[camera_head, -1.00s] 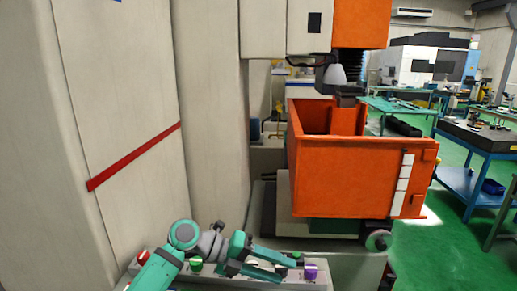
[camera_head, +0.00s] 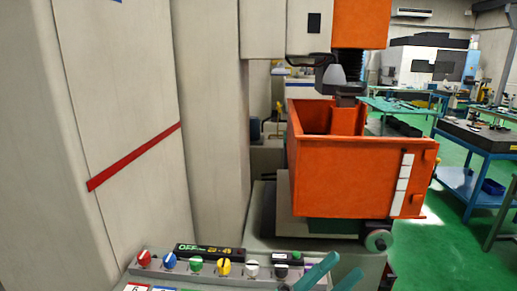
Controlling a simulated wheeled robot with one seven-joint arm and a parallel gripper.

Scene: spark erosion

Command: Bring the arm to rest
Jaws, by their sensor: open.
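My gripper (camera_head: 346,264) shows only as two teal fingers at the bottom edge, right of centre. The fingers are apart, with nothing seen between them. They overlap the right end of a grey control panel (camera_head: 215,281). I cannot tell whether they touch it. The rest of my arm is outside the picture.
The panel carries red (camera_head: 144,257), blue (camera_head: 169,261), green (camera_head: 196,264) and yellow (camera_head: 224,267) knobs, among others. A black strip (camera_head: 208,250) reading OFF lies behind them. Beyond stands an orange tank (camera_head: 345,178) under a machine head. A beige cabinet (camera_head: 125,90) fills the left.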

